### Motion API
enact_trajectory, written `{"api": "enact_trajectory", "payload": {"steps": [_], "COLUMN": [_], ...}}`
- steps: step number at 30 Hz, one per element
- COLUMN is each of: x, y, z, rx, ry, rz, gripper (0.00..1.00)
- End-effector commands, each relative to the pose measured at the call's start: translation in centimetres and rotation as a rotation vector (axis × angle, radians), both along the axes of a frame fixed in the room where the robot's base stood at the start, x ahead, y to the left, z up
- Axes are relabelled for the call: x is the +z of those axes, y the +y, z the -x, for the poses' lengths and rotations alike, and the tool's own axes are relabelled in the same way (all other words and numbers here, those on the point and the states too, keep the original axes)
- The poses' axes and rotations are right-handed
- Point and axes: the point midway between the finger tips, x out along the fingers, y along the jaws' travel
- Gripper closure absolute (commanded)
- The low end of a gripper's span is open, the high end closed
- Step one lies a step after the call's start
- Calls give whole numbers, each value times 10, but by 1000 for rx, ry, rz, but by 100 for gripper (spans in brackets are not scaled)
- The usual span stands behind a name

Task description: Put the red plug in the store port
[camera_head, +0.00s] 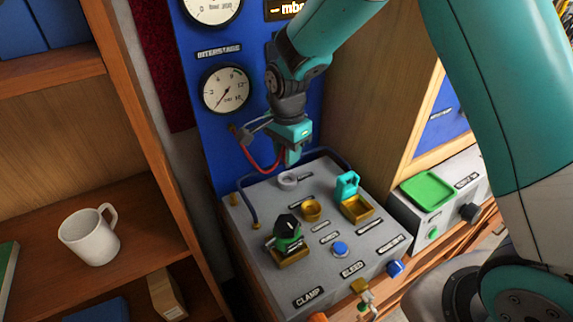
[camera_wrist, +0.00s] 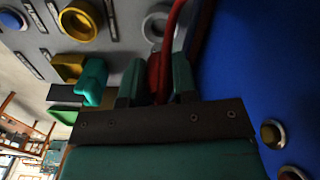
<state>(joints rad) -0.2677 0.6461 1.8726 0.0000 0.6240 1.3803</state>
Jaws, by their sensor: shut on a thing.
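My gripper (camera_head: 292,156) is above the back of the grey bench panel. In the wrist view my gripper (camera_wrist: 158,84) is shut on the red plug (camera_wrist: 157,70), which sits between its two green fingers. The plug's red hose (camera_head: 258,166) loops from the fitting on the blue back panel to my gripper. A pale grey ring port (camera_head: 287,179) lies just below my gripper; it also shows past the plug in the wrist view (camera_wrist: 156,24). A yellow ring port (camera_head: 311,211) is nearer the front. The port labels are too small to read. The plug's tip is unclear.
A blue button (camera_head: 341,250) is in front. Gauges (camera_head: 226,88) hang behind.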

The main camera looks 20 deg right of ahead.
Motion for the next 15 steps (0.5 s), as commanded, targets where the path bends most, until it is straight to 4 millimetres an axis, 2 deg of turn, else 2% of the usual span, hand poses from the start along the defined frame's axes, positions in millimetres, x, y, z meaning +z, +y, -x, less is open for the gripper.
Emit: {"api": "enact_trajectory", "payload": {"steps": [12,15], "x": [-49,-55], "y": [0,0], "z": [0,0], "rx": [0,0], "ry": [1,-2], "rz": [0,-1], "gripper": [100,100]}}
